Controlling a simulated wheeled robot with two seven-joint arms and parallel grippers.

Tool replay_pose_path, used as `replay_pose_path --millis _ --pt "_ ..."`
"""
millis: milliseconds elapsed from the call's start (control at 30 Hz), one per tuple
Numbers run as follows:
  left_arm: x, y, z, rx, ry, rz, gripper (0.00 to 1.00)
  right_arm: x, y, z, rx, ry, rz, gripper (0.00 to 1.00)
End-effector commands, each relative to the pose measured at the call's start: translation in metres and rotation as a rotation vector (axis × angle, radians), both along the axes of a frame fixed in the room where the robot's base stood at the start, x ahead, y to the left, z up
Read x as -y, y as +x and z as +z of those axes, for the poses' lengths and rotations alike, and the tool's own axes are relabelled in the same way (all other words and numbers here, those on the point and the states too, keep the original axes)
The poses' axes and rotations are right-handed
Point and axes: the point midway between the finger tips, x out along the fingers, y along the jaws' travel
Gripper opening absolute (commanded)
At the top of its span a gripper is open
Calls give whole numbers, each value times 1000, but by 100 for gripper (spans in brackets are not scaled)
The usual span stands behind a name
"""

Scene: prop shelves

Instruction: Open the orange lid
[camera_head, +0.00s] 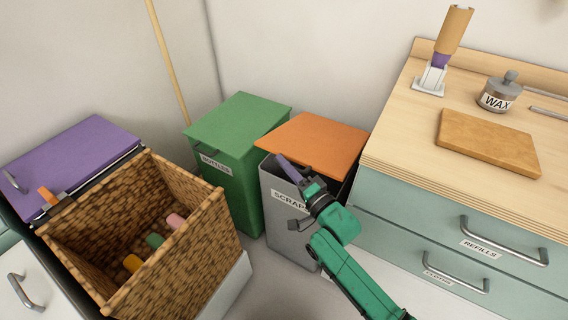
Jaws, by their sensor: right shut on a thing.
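The orange lid (312,142) tops the grey bin labelled SCRAP (276,212), in the middle of the view. A dark gap shows beneath the lid's front and right edges, so it looks slightly raised. My right gripper (288,167) is at the lid's front edge, shut, with its purple-grey fingers pointing up and left. A handle there is hidden or too small to make out, so I cannot tell exactly which part of the lid it grips. My left gripper is not in view.
A green bin (237,165) with its lid down stands left of the grey bin. A woven basket (200,255) holding small coloured items and a purple lid (72,155) are farther left. A wooden-topped drawer cabinet (395,150) stands close on the right, bearing a WAX jar (497,100) and board (487,140).

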Motion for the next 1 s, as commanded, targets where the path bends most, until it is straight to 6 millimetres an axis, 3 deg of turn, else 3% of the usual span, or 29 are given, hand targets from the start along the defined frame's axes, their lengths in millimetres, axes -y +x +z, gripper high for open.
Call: replay_pose_path --millis 33,200,333,500,867,900,933,1000 --pt "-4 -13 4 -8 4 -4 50 2 2 16 -8 10 -1 0" --pt "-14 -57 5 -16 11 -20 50 6 8 41 -55 44 -1 0" --pt "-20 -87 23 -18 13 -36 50 12 17 70 -88 67 -1 0" --pt "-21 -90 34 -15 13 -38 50 19 27 88 -92 72 -1 0" --pt "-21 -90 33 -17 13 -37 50 20 28 88 -94 73 1 0" --pt "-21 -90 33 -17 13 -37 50 20 28 87 -94 73 1 33" --pt "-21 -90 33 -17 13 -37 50 20 28 87 -94 73 1 45" --pt "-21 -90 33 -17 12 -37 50 20 28 87 -94 73 0 45"
